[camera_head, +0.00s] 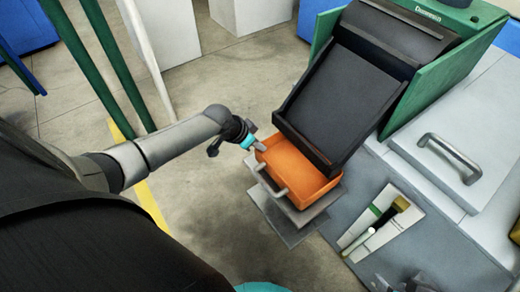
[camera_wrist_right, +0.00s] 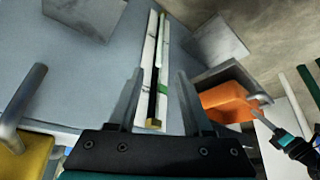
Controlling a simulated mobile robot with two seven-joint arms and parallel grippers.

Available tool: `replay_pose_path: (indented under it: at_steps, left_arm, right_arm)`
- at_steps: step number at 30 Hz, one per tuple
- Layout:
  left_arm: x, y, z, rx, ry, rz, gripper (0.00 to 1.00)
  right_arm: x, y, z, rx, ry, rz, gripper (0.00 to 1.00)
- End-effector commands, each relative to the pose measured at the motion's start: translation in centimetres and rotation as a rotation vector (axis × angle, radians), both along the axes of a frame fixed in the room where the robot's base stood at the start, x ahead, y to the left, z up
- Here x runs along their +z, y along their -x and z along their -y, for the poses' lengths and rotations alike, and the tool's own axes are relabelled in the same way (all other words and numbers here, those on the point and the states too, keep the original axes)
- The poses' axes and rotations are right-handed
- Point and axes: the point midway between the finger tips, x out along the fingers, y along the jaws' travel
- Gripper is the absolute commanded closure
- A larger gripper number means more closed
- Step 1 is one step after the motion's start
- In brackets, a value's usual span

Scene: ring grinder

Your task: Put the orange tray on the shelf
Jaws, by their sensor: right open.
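The orange tray (camera_head: 300,170) sits under the lower end of a black chute, on a grey plate shelf (camera_head: 285,218). A grey handle (camera_head: 268,182) is on its front side. My left gripper (camera_head: 256,144) is at the tray's left corner, close to the rim. I cannot tell if it touches the tray or whether its fingers are open. In the right wrist view the tray (camera_wrist_right: 228,101) shows at the right, with my left gripper (camera_wrist_right: 282,138) beside it. My right gripper (camera_wrist_right: 155,102) is open and empty, above the grey worktop.
The green machine (camera_head: 420,85) with its black chute (camera_head: 345,90) overhangs the tray. On the grey worktop (camera_head: 440,245) lie a brush (camera_head: 385,213) and white strips. A grey lid with a handle (camera_head: 450,155) is at the right.

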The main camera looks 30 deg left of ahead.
Motion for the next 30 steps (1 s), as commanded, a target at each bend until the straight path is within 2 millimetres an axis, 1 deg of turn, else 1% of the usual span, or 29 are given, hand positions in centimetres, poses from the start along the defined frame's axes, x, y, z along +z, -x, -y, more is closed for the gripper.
replay_pose_path:
  at_steps: [1,3,10,15,25,26,30]
  left_arm:
    - [-0.9,-0.1,0.1,0.001,0.003,0.003,1.00]
    - [-1.5,-0.2,0.1,0.000,0.004,0.005,1.00]
    - [-1.7,-0.4,0.2,0.001,0.003,0.005,1.00]
    - [-1.8,-0.5,0.2,0.001,0.002,0.004,1.00]
    - [-1.9,-0.5,0.2,0.001,0.002,0.004,1.00]
    - [-2.0,-0.4,0.2,-0.001,0.000,0.000,0.93]
    - [-2.0,-0.3,0.2,-0.001,0.000,0.000,0.77]
  right_arm:
    - [-0.3,-0.4,-0.6,0.010,-0.017,0.041,0.50]
    - [-0.1,-1.1,-1.3,0.022,-0.039,0.099,0.50]
    - [-0.2,-2.6,-3.0,0.044,-0.092,0.219,0.50]
    - [-0.1,-3.0,-3.4,0.050,-0.108,0.255,0.50]
    - [-0.2,-3.1,-3.6,0.051,-0.114,0.265,0.50]
    - [-0.1,-3.1,-3.6,0.051,-0.115,0.268,0.50]
    - [-0.1,-3.1,-3.6,0.051,-0.115,0.266,0.50]
